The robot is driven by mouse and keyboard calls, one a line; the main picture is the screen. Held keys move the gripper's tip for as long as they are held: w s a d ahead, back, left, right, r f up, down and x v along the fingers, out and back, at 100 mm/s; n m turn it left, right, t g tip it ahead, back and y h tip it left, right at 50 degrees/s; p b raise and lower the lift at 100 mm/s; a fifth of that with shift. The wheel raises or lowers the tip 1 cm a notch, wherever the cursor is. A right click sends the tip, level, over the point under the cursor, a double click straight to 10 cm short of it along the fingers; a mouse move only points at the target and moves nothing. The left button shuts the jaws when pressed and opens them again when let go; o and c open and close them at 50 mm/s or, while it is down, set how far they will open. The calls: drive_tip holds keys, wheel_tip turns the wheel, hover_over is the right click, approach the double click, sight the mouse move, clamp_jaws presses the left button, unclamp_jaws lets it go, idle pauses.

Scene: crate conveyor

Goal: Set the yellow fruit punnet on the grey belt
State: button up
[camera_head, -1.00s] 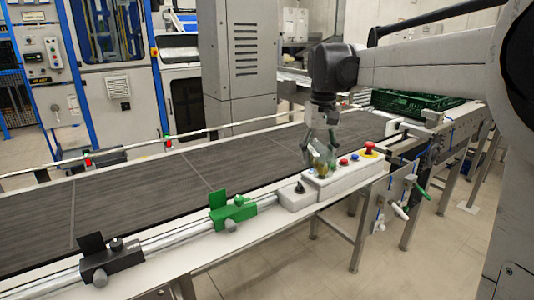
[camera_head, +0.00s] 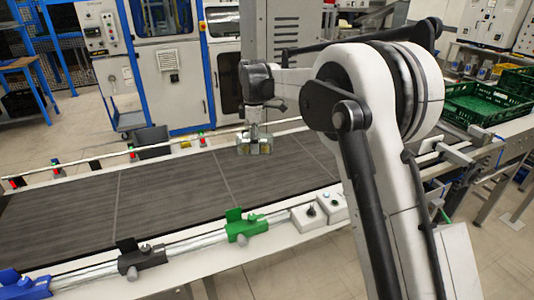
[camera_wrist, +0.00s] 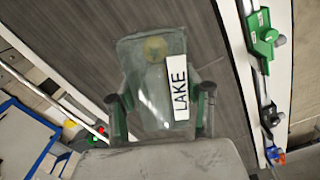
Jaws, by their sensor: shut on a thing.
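The clear fruit punnet (camera_wrist: 150,80) carries a white label reading "LAKE", and a round yellow patch shows through it. In the head view the punnet (camera_head: 243,149) is small, with yellowish contents at its sides. My gripper (camera_head: 254,140) points down over it. In the wrist view my gripper (camera_wrist: 160,98) has one finger on each side of the punnet and is shut on it. The grey belt (camera_head: 165,190) lies beneath, and the punnet is over its far part. I cannot tell whether the punnet touches the belt.
A green clamp (camera_head: 240,226), a black clamp (camera_head: 140,260) and a blue clamp (camera_head: 22,284) sit along the near rail. A control box (camera_head: 308,215) is on the near edge. Green crates (camera_head: 485,105) stand at the right. The belt left of the punnet is clear.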

drive_tip(key=a+n+p, duration=0.3)
drive_tip(key=a+n, duration=0.1)
drive_tip(key=a, duration=0.5)
drive_tip(key=p, duration=0.2)
hover_over(263, 180)
wheel_tip(263, 180, down, 8)
drive_tip(key=shift+s+r, duration=0.1)
drive_tip(key=shift+f+p, duration=0.4)
drive_tip(key=shift+f, duration=1.65)
drive_tip(key=shift+f, duration=0.2)
drive_tip(key=o, duration=1.1)
drive_tip(key=shift+o, duration=0.2)
drive_tip(key=shift+r, duration=0.1)
